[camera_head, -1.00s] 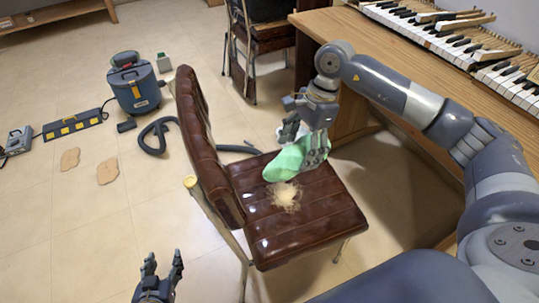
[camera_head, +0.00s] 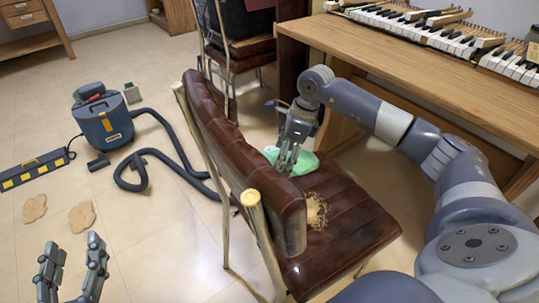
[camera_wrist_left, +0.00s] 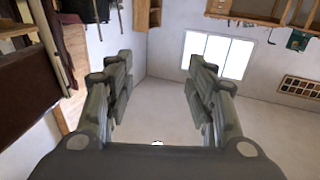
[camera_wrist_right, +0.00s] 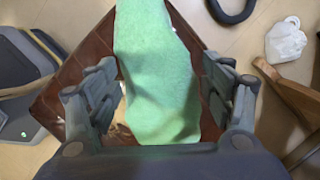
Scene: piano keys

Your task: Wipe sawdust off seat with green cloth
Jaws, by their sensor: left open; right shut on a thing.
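The brown leather chair seat (camera_head: 345,232) is in the middle of the head view, with a patch of pale sawdust (camera_head: 316,211) near the backrest. The backrest hides part of the seat and perhaps part of the patch. My right gripper (camera_head: 288,165) is shut on the green cloth (camera_head: 303,162) at the back of the seat, beyond the sawdust. In the right wrist view the cloth (camera_wrist_right: 158,80) hangs between the fingers over the brown seat (camera_wrist_right: 92,52). My left gripper (camera_head: 72,272) is open and empty at the lower left; it also shows open in its wrist view (camera_wrist_left: 160,85).
A wooden desk with piano keys (camera_head: 430,35) stands at the back right. A second chair (camera_head: 235,45) is behind. A vacuum (camera_head: 103,120) with its hose (camera_head: 160,155) and brown floor patches (camera_head: 82,216) lie at left.

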